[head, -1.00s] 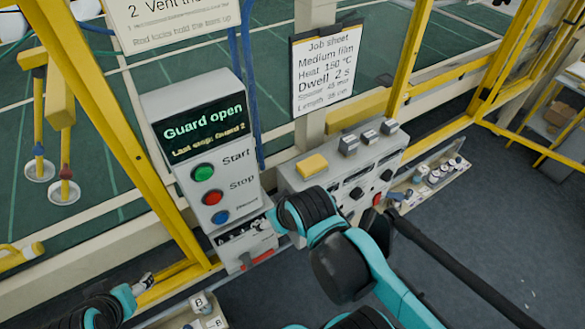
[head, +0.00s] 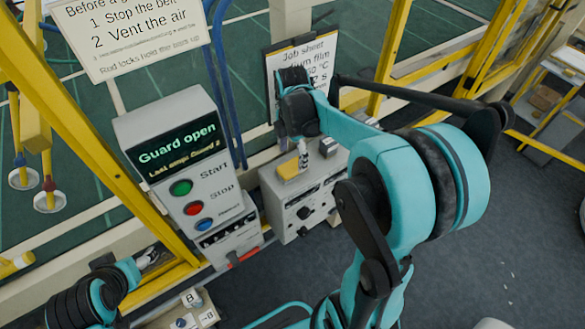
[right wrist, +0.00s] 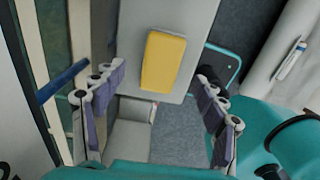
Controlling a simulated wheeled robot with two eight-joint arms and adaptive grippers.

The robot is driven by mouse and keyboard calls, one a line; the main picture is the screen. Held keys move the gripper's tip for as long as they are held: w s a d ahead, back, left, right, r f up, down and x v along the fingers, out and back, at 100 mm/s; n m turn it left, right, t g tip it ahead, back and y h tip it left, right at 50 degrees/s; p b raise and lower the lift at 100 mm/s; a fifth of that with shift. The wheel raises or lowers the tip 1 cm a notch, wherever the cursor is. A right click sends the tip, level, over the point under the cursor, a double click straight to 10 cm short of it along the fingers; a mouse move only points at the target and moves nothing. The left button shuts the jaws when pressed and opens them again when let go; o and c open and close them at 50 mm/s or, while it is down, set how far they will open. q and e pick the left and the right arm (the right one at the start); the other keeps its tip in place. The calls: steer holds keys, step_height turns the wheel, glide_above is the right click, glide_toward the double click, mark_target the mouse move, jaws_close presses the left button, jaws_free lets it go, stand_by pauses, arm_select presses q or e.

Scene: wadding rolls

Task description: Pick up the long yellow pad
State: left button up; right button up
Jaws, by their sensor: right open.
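The yellow pad (head: 293,167) lies on top of the grey control box, partly hidden by my right gripper in the head view. In the right wrist view the whole pad (right wrist: 163,62) shows as a rounded yellow block, its long side running up the picture. My right gripper (head: 302,152) is above the box by the pad. In the right wrist view its fingers (right wrist: 160,82) are spread wide, one on each side of the pad, with nothing between them held. My left gripper (head: 147,260) is small at the lower left in the head view; its jaws are unclear.
The job sheet (head: 287,58) hangs behind, partly covered by my arm. Yellow frame posts (head: 397,55) rise behind.

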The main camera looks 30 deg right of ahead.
mark_target(292, 166)
step_height(292, 166, down, 5)
steer(key=shift+a+f+b, duration=0.1)
steer(key=shift+f+b, duration=0.05)
steer(key=shift+b, duration=0.4)
steer(key=shift+s, duration=0.1)
steer(key=c, duration=1.4)
